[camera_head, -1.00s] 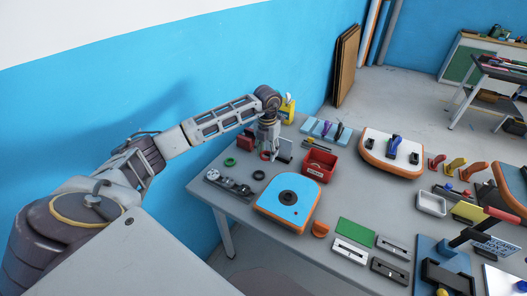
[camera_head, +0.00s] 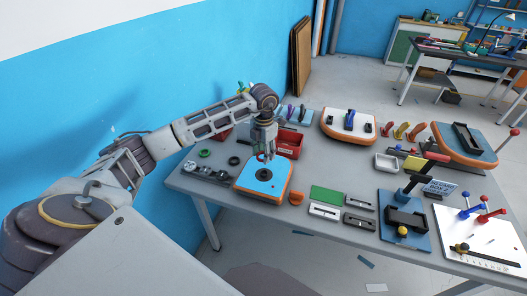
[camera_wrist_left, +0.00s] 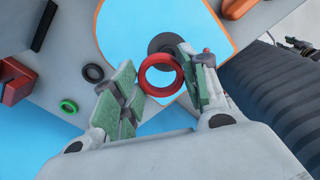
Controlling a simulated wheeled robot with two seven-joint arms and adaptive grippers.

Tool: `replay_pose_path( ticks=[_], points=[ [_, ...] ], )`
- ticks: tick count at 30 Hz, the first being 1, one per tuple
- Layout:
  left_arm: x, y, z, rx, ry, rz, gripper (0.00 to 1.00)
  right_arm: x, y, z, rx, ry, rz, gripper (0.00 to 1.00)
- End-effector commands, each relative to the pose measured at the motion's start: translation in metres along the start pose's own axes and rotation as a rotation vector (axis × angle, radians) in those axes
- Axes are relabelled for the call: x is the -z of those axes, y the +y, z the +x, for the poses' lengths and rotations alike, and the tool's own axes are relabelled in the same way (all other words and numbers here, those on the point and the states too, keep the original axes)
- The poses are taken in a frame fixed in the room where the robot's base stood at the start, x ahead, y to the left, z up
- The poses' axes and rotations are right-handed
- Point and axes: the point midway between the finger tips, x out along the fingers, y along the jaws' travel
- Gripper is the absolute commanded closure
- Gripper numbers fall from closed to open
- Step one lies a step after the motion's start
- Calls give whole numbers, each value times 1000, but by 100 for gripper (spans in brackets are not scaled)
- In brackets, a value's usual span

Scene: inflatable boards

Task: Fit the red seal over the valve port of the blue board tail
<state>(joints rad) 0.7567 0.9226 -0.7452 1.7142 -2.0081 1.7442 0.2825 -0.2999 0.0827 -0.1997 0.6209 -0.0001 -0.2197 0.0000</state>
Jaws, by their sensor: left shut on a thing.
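The blue board tail (camera_head: 249,178) with an orange rim lies on the table; its blue top also shows in the wrist view (camera_wrist_left: 118,30). The dark round valve port (camera_head: 264,174) is on its top and shows as a dark disc (camera_wrist_left: 162,42) in the wrist view. My left gripper (camera_head: 265,156) is above the board tail, close to the port. It is shut on the red seal (camera_wrist_left: 161,75), a ring held between its green-padded fingers. In the wrist view the seal partly overlaps the port's near edge. The remaining gap in height is hard to tell.
A green ring (camera_head: 205,153) and a black ring (camera_head: 234,160) lie left of the board tail. A red bin (camera_head: 290,143) stands behind it. A green pad (camera_head: 327,195) and slotted plates (camera_head: 324,211) lie to its right, with an orange piece (camera_head: 296,198) beside it.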

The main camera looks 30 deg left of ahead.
Motion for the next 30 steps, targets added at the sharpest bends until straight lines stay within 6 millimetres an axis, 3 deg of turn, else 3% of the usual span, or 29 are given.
replay_pose_path(
  ticks=[30],
  points=[
    [7,-2,-1,1,1,277,69,1,-3,0,3,0,1,60]
  ],
)
